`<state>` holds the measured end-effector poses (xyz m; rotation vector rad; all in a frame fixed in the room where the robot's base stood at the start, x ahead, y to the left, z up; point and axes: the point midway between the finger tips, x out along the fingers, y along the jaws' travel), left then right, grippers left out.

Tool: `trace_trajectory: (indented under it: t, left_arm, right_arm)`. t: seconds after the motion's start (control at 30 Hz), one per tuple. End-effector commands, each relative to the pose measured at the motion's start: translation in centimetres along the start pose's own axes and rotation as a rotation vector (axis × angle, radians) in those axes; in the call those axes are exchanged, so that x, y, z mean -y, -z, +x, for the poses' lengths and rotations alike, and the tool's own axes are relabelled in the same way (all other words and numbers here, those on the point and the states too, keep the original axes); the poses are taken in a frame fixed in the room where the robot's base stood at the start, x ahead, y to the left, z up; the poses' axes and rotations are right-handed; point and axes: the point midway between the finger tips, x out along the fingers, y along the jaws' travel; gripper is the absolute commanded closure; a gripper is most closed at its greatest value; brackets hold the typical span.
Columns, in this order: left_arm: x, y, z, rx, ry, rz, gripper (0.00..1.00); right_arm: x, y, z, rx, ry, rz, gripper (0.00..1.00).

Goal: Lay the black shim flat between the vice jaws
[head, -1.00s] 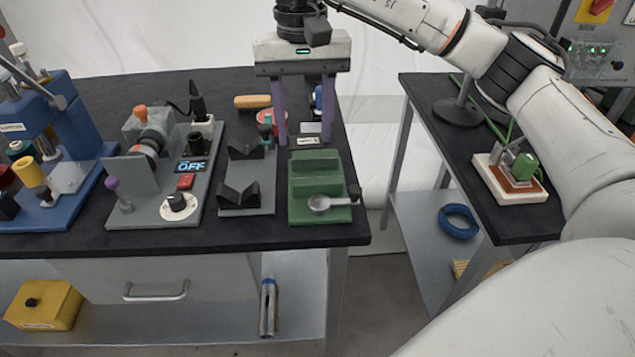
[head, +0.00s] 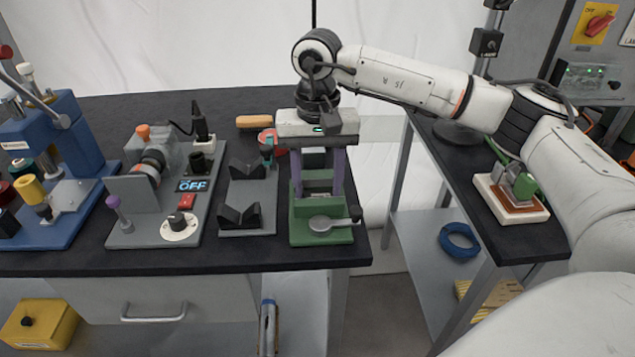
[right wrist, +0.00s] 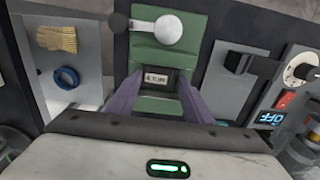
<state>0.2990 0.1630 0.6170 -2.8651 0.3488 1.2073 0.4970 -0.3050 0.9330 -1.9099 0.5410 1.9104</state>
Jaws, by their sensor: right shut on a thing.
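The green vice (head: 320,232) stands near the front right corner of the black bench, with a round silver part and a black knob at its front. My right gripper (head: 318,192) is over the vice, its purple fingers pointing down. It is shut on the black shim (right wrist: 155,83), which carries a white label and shows between the fingertips in the right wrist view. The green vice (right wrist: 160,55) lies behind the shim there. I cannot tell whether the shim touches the vice or hangs just above it. My left gripper is not in view.
A grey plate with black V-blocks (head: 240,214) stands close left of the vice. Left of it are a grey machine with an OFF display (head: 192,185) and a blue press (head: 65,150). An orange-handled tool (head: 254,122) lies behind. A gap separates the right side table (head: 520,240).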

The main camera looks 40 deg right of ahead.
Motion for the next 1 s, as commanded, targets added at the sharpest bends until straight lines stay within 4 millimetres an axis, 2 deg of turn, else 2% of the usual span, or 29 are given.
trace_trajectory:
  t: [0.2,0.23,0.33,0.6,0.73,0.87,1.0]
  left_arm:
    - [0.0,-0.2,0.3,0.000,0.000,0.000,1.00]
    - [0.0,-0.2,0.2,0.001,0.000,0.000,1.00]
    - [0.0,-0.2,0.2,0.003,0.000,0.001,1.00]
    - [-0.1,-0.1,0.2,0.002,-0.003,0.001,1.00]
    - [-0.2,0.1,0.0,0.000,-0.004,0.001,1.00]
    - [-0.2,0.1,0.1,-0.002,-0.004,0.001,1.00]
    - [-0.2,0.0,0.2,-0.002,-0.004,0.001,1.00]
  right_arm:
    - [0.0,0.0,0.4,0.000,0.000,-0.001,0.79]
    - [0.0,0.0,0.4,0.000,0.000,0.000,0.52]
    - [0.0,0.0,0.3,0.000,0.000,-0.001,0.35]
    - [0.0,0.0,0.2,0.000,0.000,-0.001,0.35]
    - [0.1,0.0,-0.5,-0.002,0.002,-0.001,0.35]
    - [0.1,0.1,-2.5,-0.004,0.003,-0.001,0.35]
    - [0.1,0.1,-5.6,-0.004,0.003,-0.001,0.35]
